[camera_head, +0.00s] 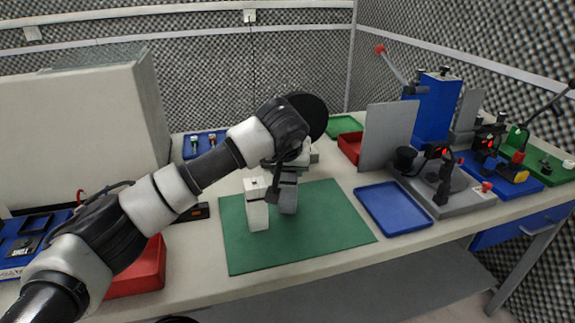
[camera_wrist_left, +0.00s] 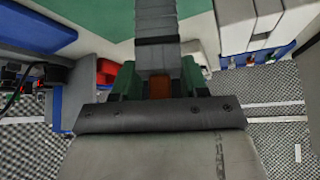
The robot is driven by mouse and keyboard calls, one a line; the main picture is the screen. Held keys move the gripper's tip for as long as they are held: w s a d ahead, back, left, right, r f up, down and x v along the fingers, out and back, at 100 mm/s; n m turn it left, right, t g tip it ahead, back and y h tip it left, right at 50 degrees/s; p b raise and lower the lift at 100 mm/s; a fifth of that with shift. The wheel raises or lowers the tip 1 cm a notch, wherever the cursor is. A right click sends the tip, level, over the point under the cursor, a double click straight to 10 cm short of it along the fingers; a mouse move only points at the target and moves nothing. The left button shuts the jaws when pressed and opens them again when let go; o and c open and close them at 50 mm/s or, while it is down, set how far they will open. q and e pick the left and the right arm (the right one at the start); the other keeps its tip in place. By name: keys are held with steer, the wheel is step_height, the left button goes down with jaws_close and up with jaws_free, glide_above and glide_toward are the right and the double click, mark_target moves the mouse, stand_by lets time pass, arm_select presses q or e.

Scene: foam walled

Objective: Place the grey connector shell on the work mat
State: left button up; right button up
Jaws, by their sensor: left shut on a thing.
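The green work mat (camera_head: 325,225) lies at the middle of the bench and shows at the top of the left wrist view (camera_wrist_left: 105,15). My left gripper (camera_head: 288,168) is over the mat's back part. It is shut on the grey connector shell (camera_head: 288,195), a dark grey stepped piece that also shows in the left wrist view (camera_wrist_left: 156,28). The shell points down at the mat; I cannot tell whether it touches. My wrist hides its upper part. My right gripper is not in view.
A white upright block (camera_head: 257,212) appears close beside the shell, over the mat. A blue tray (camera_head: 392,208) lies right of the mat, a red bin (camera_head: 140,275) to its left. A grey panel (camera_head: 387,138) and presses stand at right. The mat's front right is clear.

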arm_select(q)
steer(key=shift+f, duration=0.15)
steer(key=o, duration=1.2)
steer(key=shift+s+r, duration=0.15)
steer(key=shift+r, duration=0.3)
steer(key=v, duration=1.1)
steer(key=shift+s+r, duration=0.1)
steer(key=shift+r, duration=0.1)
